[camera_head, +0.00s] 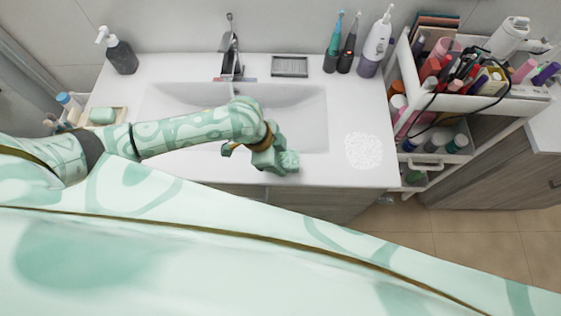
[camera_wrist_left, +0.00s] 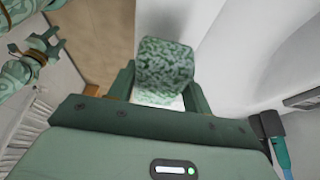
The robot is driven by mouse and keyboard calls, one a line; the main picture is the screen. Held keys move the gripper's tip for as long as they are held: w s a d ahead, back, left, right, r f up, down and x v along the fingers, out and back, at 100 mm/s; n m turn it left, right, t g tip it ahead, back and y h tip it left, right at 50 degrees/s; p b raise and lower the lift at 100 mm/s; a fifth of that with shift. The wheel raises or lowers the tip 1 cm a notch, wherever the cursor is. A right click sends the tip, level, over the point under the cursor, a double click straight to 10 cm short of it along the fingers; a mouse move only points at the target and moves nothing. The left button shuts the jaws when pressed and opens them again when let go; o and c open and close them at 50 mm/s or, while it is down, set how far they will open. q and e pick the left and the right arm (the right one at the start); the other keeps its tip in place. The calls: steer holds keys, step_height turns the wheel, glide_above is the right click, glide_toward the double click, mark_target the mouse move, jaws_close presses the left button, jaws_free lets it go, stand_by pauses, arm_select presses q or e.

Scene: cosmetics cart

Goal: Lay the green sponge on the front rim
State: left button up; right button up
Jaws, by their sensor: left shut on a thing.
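The green sponge (camera_head: 288,160) is between the fingers of my left gripper (camera_head: 270,155), which is shut on it. In the head view it is over the front rim (camera_head: 335,174) of the white sink. I cannot tell whether it touches the rim. In the left wrist view the rough-textured sponge (camera_wrist_left: 165,66) sticks out past the two fingers, with a patch of white surface below it. My right gripper (camera_wrist_left: 46,46) shows small at the upper left of the left wrist view; its jaw state is unclear.
The basin (camera_head: 305,105) is behind the sponge, and a white textured mat (camera_head: 363,151) lies to its right. A tray (camera_head: 121,117) with a pale green block (camera_head: 102,115) stands at the left. Bottles stand along the back. A loaded cart (camera_head: 475,105) stands at the right.

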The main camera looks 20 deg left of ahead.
arm_select(q)
steer(key=f, duration=0.2)
steer(key=shift+w+d+f+b, duration=0.1)
steer(key=shift+w+f+b, duration=0.1)
steer(key=shift+f+b, duration=0.2)
steer(key=shift+f, duration=0.35)
steer(key=o, duration=0.9)
steer(key=shift+f, duration=0.1)
steer(key=shift+p+v, duration=1.5)
steer(key=shift+v, duration=4.65)
